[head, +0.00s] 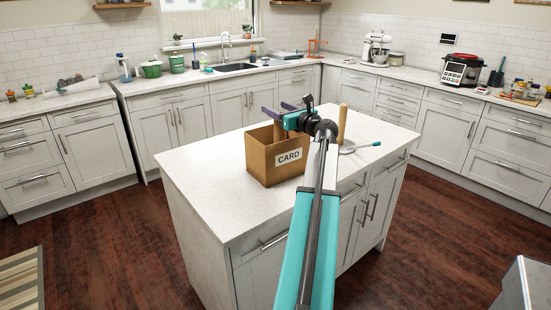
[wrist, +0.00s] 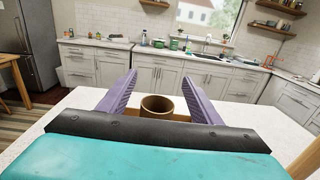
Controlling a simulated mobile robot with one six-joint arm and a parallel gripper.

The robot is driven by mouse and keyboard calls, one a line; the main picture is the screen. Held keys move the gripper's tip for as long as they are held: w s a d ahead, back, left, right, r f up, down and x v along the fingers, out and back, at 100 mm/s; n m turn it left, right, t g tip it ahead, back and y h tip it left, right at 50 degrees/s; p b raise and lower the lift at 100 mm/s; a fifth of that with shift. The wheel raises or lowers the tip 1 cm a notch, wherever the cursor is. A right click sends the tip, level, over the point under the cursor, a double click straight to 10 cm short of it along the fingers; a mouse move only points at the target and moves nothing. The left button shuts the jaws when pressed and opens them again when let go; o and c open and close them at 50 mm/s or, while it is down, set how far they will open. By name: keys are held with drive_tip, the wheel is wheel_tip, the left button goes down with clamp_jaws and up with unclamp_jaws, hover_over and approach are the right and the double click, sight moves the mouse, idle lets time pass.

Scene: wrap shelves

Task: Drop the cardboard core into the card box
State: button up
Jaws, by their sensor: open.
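The open brown card box (head: 272,163), labelled CARD, stands on the white island. The brown cardboard core (head: 277,132) is upright and sticks up out of the box's opening; its lower part is hidden by the box walls. In the wrist view the core (wrist: 157,112) shows its open top end between my two purple fingers, with part of the box rim (wrist: 182,118) behind it. My gripper (head: 277,108) is over the box, with its fingers apart on either side of the core. I see a gap between the core and each finger in the wrist view (wrist: 160,95).
An upright wooden cylinder (head: 342,122) stands on the island right of my gripper. The island's front left (head: 215,200) is bare. Counters with a sink (head: 235,67) and appliances line the walls.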

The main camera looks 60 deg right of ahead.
drive_tip(key=b+v, duration=0.1)
drive_tip(key=v, duration=1)
drive_tip(key=shift+s, duration=0.3)
drive_tip(key=shift+a, duration=0.15)
